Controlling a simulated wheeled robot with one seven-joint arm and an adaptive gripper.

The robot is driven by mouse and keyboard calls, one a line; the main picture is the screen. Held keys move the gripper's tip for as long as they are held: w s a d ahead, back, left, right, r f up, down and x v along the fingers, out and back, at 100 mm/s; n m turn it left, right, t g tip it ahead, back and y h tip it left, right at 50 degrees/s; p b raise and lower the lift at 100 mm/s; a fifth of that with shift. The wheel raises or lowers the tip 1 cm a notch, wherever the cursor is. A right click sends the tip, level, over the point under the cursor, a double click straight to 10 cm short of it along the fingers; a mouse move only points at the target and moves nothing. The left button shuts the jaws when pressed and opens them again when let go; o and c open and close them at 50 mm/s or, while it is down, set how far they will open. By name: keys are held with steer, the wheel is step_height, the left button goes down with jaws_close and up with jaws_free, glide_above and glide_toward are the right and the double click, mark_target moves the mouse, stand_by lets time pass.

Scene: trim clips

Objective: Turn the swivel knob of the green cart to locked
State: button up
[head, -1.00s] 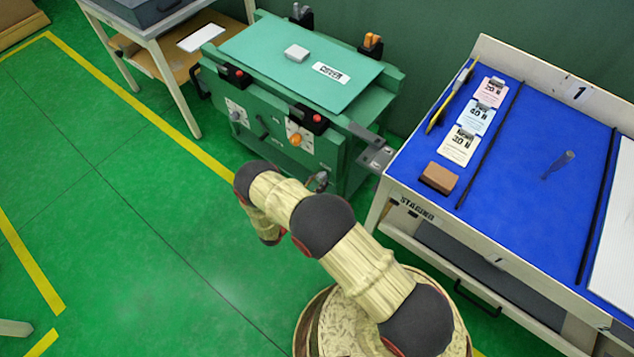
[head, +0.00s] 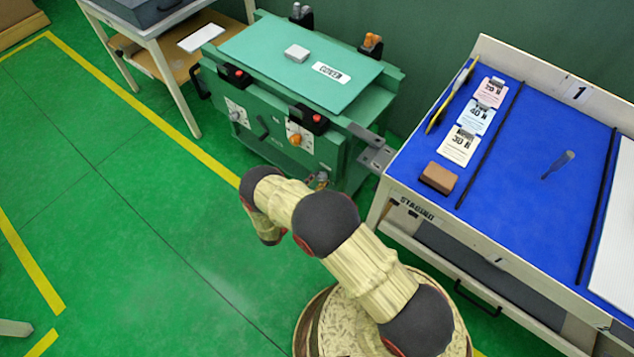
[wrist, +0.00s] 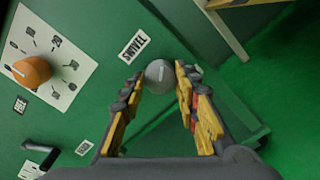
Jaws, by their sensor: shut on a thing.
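The green cart (head: 300,75) stands at the back, left of the blue-topped table. In the wrist view the grey swivel knob (wrist: 159,76) sits on the cart's green panel (wrist: 95,30), beside a white label (wrist: 134,45) reading SWIVEL. A pale mark runs across the knob's face. My gripper (wrist: 160,82) has its yellow-and-black fingers on either side of the knob, shut on it. In the head view my arm reaches to the cart's lower right front and hides most of my gripper. Which setting the knob points to cannot be told.
An orange knob (wrist: 32,72) on a white pictogram plate and a dark lever handle (wrist: 42,152) lie left of the swivel knob. The blue-topped staging table (head: 530,170) stands close on the right. Green floor (head: 130,230) is clear at the left.

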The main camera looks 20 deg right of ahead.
steer(key=m, duration=0.3)
steer(key=shift+m, duration=2.1)
steer(key=o, duration=1.2)
steer(key=shift+c, duration=0.2)
steer(key=v, duration=1.2)
